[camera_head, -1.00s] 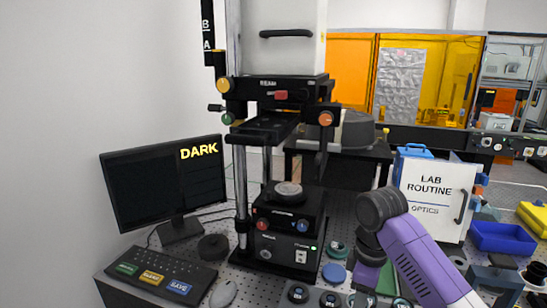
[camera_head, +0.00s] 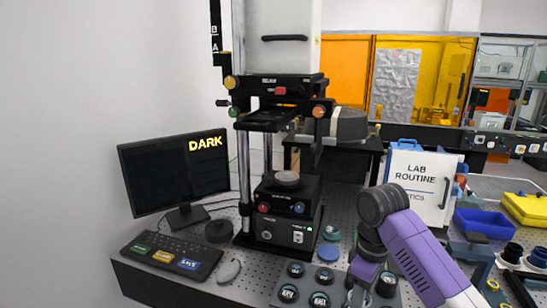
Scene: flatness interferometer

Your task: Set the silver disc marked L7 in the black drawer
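A tall interferometer (camera_head: 282,90) stands on the perforated bench. A black drawer-like slide (camera_head: 268,120) juts out toward the left below its upper body. A grey disc (camera_head: 287,179) lies on the lower black stage. Several dark-topped round pieces sit in a grey holder (camera_head: 306,284) at the bench front; their markings are too small to read, and I cannot pick out L7. My gripper (camera_head: 356,292) hangs at the right end of this holder, pointing down. Its fingertips are small and partly hidden, so its opening and any held piece are unclear.
A monitor reading DARK (camera_head: 175,173), a keyboard (camera_head: 170,256) and a mouse (camera_head: 229,270) are at left. A blue disc (camera_head: 328,252) and a teal disc (camera_head: 331,232) lie beside the stage. A LAB ROUTINE box (camera_head: 423,182) and a blue bin (camera_head: 482,224) stand at right.

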